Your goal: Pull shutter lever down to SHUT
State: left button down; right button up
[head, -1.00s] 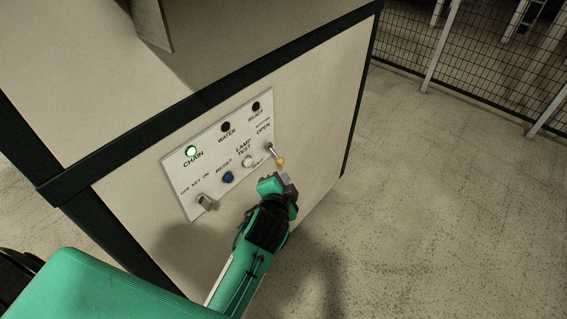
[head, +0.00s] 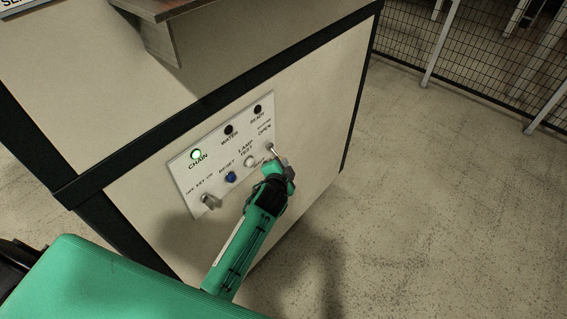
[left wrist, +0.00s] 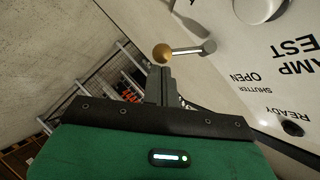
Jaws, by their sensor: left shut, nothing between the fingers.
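The shutter lever (head: 273,150) is a short metal stick at the right side of the white control panel (head: 188,178), between the OPEN and SHUT labels. In the left wrist view the lever (left wrist: 190,49) ends in a brass-coloured ball (left wrist: 163,54). My left gripper (head: 285,164) is shut and empty, with its tips at the lever's ball end. In the left wrist view the closed fingertips (left wrist: 160,70) are right beside the ball; I cannot tell whether they touch it. The SHUT label is partly hidden by the gripper. My right gripper is not in view.
The panel also carries a lit green CHAIN lamp (head: 196,154), dark WATER and READY lamps, a key switch (head: 210,201), a blue RESET button (head: 231,177) and a white LAMP TEST button (head: 250,161). Open floor lies to the right, before a mesh fence (head: 500,50).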

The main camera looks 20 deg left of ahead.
pick_arm(q)
jog(key=b, duration=0.1)
jog(key=f+y+b, duration=0.1)
jog(key=shift+a+f+m+t+b, duration=0.1)
jog(key=shift+a+m+t+b, duration=0.2)
jog(key=shift+m, duration=0.1)
jog(key=shift+a+f, duration=0.1)
dwell(0.3)
